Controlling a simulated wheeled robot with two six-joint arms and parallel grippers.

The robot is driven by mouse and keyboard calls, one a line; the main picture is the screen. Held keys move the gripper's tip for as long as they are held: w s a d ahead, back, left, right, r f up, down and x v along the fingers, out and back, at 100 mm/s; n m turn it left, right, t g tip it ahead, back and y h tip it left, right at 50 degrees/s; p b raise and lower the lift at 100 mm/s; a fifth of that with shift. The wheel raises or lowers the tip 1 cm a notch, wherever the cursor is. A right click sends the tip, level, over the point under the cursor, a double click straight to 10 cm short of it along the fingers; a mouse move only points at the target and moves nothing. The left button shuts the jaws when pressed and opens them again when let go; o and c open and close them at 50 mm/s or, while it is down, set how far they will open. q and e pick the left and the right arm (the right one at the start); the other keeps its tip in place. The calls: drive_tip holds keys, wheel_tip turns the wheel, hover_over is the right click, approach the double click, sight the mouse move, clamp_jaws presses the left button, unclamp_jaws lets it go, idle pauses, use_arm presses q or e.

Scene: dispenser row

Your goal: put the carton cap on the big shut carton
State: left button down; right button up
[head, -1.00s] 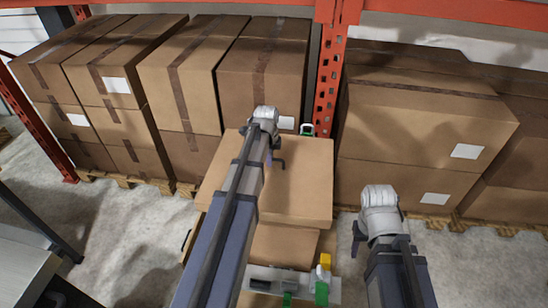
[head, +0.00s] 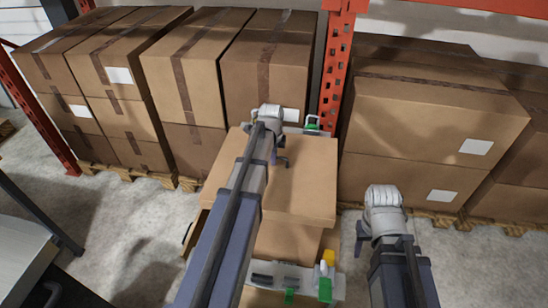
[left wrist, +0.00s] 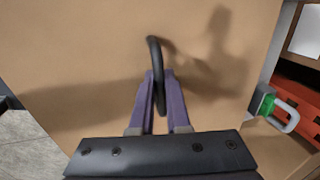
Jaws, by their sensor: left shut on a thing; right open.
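The carton cap (head: 312,185) is a wide, flat brown lid in the middle of the head view. It also fills most of the left wrist view (left wrist: 90,60). My left gripper (head: 278,160) is over its top, shut on its thin black handle (left wrist: 156,60). The purple fingers show on either side of the handle in the left wrist view. The big shut carton (head: 288,240) shows just under the cap's near edge; its top is hidden. I cannot tell whether the cap touches it. My right gripper (head: 362,240) is open and empty, right of the carton.
A grey fixture (head: 262,278) with green and yellow parts lies at the carton's near side. Another green clamp (head: 312,124) shows beyond the cap. Stacked cartons (head: 435,115) on pallets and an orange rack post (head: 335,80) stand behind. A grey table (head: 20,255) is at left.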

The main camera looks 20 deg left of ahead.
sight(274, 167)
use_arm(q)
drive_tip(key=shift+f+b, duration=3.25)
drive_tip(key=shift+f, duration=0.25)
drive_tip(key=c, duration=0.8)
unclamp_jaws()
drive_tip(key=shift+r, duration=0.1)
drive_tip(key=r+p, duration=0.2)
drive_tip(key=s+r+p, duration=0.1)
drive_tip(key=r+p, duration=0.4)
drive_tip(key=shift+s+d+r+p, duration=0.2)
drive_tip(key=shift+s+r+p, duration=0.1)
drive_tip(key=shift+p, duration=0.1)
drive_tip(key=shift+f, duration=0.1)
